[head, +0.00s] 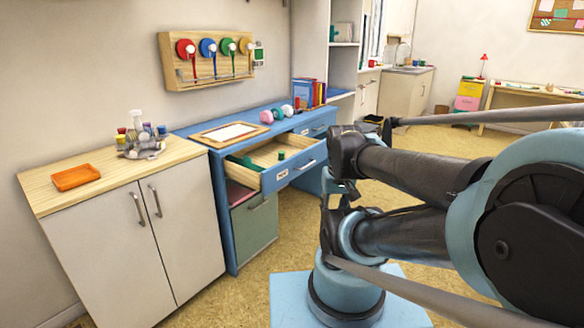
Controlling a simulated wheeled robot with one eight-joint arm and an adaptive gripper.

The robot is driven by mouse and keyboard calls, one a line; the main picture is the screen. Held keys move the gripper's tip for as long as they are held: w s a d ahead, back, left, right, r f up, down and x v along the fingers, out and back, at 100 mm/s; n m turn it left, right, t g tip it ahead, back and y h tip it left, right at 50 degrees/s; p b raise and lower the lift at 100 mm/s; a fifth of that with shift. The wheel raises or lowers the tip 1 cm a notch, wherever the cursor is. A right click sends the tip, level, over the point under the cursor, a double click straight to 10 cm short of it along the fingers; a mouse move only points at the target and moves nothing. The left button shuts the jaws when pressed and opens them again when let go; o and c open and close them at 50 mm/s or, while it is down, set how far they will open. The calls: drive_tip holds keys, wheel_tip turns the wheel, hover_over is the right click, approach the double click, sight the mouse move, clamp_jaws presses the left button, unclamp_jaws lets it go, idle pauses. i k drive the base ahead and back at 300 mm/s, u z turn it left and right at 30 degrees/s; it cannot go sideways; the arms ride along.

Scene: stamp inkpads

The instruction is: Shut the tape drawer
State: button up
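The tape drawer (291,172) is in the blue desk (221,208) in the head view. It is pulled well out, with its pale wood inside showing. Its blue front has a small label and a silver handle (305,165). Green items (243,161) lie inside it, too small to name surely. My dark and light-blue arm fills the right side, and its folded joints are in the picture just right of the drawer front. I cannot make out the fingers of my gripper among them, and I see no contact with the drawer.
A second desk drawer (318,129) looks shut. A green cabinet door (254,222) is below the open drawer. A framed board (230,132) and pink and teal rolls (277,113) lie on the desk. A white cupboard (118,246) stands left. Floor shows before the desk.

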sight(302, 155)
drive_tip(key=u, duration=0.1)
drive_tip(key=i, duration=1)
drive_tip(key=z, duration=0.05)
